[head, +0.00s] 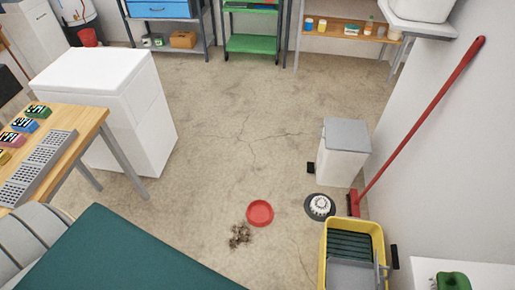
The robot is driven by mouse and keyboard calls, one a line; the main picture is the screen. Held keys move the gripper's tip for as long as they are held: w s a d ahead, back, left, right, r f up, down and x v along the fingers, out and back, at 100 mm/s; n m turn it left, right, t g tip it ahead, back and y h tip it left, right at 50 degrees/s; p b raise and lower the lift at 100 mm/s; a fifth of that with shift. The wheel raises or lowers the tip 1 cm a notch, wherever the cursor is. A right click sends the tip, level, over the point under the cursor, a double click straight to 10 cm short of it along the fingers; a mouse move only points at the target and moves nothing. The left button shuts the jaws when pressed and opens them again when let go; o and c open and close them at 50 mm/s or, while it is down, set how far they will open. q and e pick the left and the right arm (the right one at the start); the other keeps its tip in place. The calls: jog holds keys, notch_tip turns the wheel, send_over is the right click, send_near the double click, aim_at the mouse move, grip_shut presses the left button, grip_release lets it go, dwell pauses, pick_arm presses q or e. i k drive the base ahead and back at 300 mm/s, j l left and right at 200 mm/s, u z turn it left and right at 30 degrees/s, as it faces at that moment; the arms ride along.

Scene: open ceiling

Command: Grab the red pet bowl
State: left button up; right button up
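The red pet bowl (260,213) sits upright on the concrete floor, a little right of the picture's middle and low in the head view. It looks empty. Nothing touches it. Neither of my grippers shows in the head view.
A brown clump of debris (240,235) lies just left of the bowl. Right of it are a dark round item with a white top (319,206), a white pedal bin (343,152), a yellow mop bucket (329,250) and a red broom (420,115). The floor (225,150) behind is clear.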

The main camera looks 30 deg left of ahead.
aim_at(259, 214)
jog(key=u, duration=0.8)
jog(key=i+j+z, duration=0.1)
jog(key=i+j, duration=0.1)
